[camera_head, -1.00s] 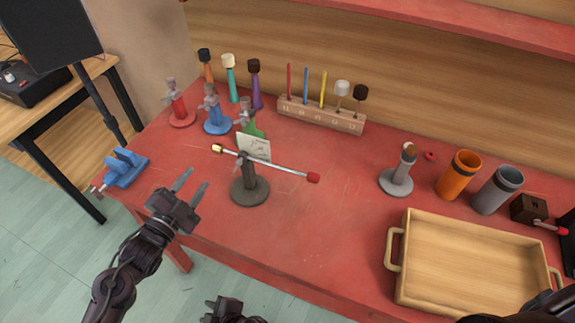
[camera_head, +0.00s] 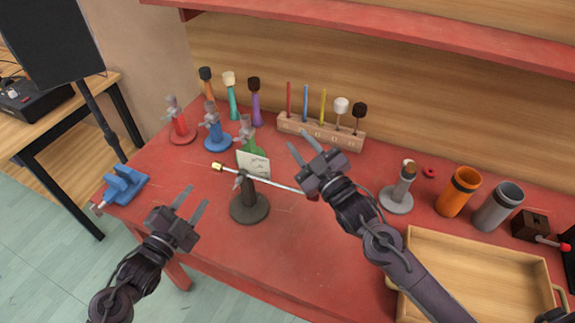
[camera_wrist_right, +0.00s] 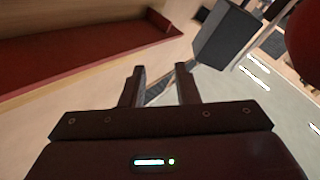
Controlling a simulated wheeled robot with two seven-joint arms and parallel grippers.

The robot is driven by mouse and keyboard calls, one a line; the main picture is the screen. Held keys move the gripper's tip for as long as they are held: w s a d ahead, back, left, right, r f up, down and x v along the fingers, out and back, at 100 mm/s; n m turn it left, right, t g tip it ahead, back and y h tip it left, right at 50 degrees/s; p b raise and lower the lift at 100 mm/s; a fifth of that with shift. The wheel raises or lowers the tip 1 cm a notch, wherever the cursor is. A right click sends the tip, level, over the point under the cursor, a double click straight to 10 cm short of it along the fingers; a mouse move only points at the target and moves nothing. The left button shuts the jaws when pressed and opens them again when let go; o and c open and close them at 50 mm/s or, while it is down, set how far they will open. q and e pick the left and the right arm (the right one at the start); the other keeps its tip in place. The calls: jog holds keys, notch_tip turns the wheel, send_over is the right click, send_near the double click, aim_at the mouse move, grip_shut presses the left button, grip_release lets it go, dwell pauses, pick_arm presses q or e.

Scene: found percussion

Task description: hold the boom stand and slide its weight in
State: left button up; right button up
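The boom stand (camera_head: 249,207) stands upright on the red table, with a dark round base and short post. Its thin silver boom (camera_head: 276,184) crosses the post top, with a yellow-tan piece (camera_head: 217,167) on the left end. The red piece on the right end (camera_head: 312,197) is mostly hidden by my right arm. My left gripper (camera_head: 187,205) is open and empty, left of the stand's base and apart from it. My right gripper (camera_head: 307,149) is open and empty, above the boom's right half; its fingers also show in the right wrist view (camera_wrist_right: 160,85).
A small card (camera_head: 254,163) stands behind the post. Red, blue and green stands (camera_head: 217,138) and a wooden rack (camera_head: 320,132) are farther back. A grey stand (camera_head: 397,199), cups (camera_head: 458,192) and a wooden tray (camera_head: 480,240) are right. A blue vise (camera_head: 124,185) is at the left edge.

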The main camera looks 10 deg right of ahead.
notch_tip(320, 180, up, 3)
jog(key=w+d+n+y, duration=0.1)
jog(key=n, duration=0.3)
jog(key=n+g+y, duration=0.7)
jog(key=n+g, duration=0.2)
jog(key=n, duration=2.5)
send_near(256, 157)
jog(key=x, duration=1)
jog(key=shift+w+f, duration=0.1)
jog(key=shift+f, duration=0.1)
jog(key=shift+c, duration=0.2)
grip_shut()
